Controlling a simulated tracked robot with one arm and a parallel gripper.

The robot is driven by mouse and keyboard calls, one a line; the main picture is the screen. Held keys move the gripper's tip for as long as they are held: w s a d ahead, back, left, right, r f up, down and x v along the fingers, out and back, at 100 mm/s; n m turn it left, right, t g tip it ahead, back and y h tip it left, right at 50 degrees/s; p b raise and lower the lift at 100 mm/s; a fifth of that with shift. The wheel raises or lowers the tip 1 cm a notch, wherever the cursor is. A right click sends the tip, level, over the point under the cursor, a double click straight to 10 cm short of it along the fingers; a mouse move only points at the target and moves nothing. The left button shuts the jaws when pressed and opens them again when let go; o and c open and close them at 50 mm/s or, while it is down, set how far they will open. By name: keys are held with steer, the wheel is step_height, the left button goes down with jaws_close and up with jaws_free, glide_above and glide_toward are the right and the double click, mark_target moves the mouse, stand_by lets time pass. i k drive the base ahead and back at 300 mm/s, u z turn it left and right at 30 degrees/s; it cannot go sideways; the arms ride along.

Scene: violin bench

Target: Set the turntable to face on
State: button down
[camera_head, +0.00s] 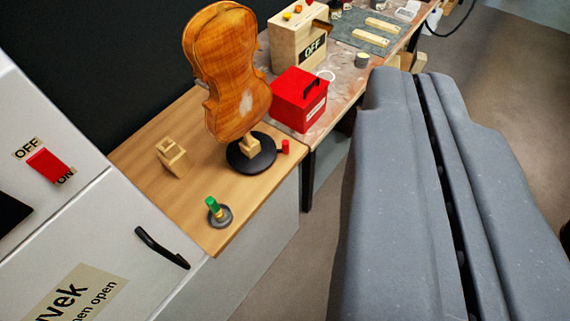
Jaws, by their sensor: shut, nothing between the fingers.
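The turntable is a round black disc (262,160) on the wooden bench top, left of centre. A violin body (232,70) without a neck stands upright above it on a small wooden block. The violin's broad orange-brown side with a pale patch shows, turned partly sideways to me. A small red peg (285,146) stands at the disc's right edge. My gripper (412,82) is the large grey shape at the right. Its two fingers are together with a thin dark slit between them, empty, and in the picture it appears right of the turntable, apart from it.
A red box (299,99) with a black handle is behind the turntable, near a wooden box marked OFF (297,38). A wooden block (172,158) and a green-topped peg on a grey base (219,212) stand nearby. A white cabinet (105,235) with a red switch is at left.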

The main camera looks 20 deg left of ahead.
mark_target(255, 159)
steer(key=u, duration=0.3)
steer(key=i, duration=0.95)
